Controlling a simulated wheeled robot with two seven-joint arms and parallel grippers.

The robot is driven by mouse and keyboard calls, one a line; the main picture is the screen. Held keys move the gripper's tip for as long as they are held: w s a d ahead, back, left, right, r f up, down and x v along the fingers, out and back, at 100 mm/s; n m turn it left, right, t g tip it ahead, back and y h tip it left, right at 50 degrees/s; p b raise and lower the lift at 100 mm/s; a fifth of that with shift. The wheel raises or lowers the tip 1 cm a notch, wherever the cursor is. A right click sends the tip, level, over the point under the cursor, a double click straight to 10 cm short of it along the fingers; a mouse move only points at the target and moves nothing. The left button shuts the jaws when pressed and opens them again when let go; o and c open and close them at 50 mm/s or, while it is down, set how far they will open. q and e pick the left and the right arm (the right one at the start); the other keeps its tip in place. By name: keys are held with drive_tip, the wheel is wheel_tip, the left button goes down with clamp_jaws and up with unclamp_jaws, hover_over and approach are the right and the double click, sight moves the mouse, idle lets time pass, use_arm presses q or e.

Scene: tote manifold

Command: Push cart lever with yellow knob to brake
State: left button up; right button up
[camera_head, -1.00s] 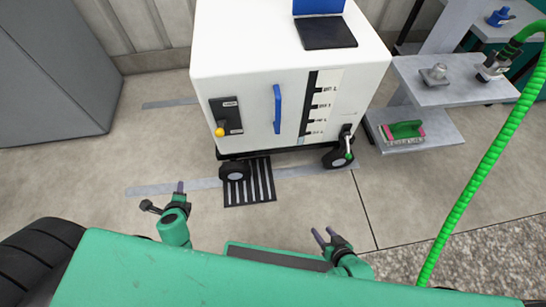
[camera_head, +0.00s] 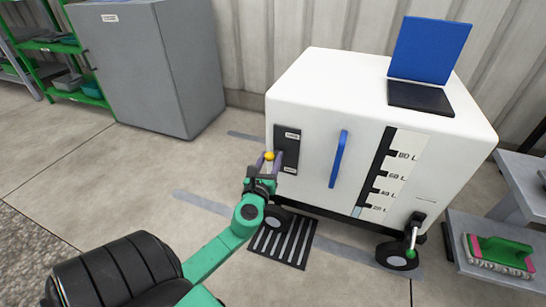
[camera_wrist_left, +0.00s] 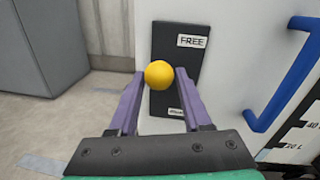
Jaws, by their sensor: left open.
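The white cart (camera_head: 310,105) has a black lever plate (camera_head: 292,138) on its front face. The yellow knob (camera_head: 269,155) of the lever stands out from this plate. The upper label on the plate (camera_wrist_left: 164,100) reads FREE; the lower label is partly hidden. In the head view my left gripper (camera_head: 265,162) is open at the knob. My right gripper is not in view.
A blue handle (camera_head: 339,158) is upright on the cart front, right of the plate. The cart stands on wheels (camera_head: 397,257) above a striped floor grate (camera_head: 283,243). A grey cabinet (camera_head: 150,75) stands at the left.

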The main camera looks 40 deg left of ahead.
use_arm(q)
drive_tip(key=shift+x, duration=0.9)
clamp_jaws()
drive_tip(key=shift+f, duration=0.1)
idle(0.6)
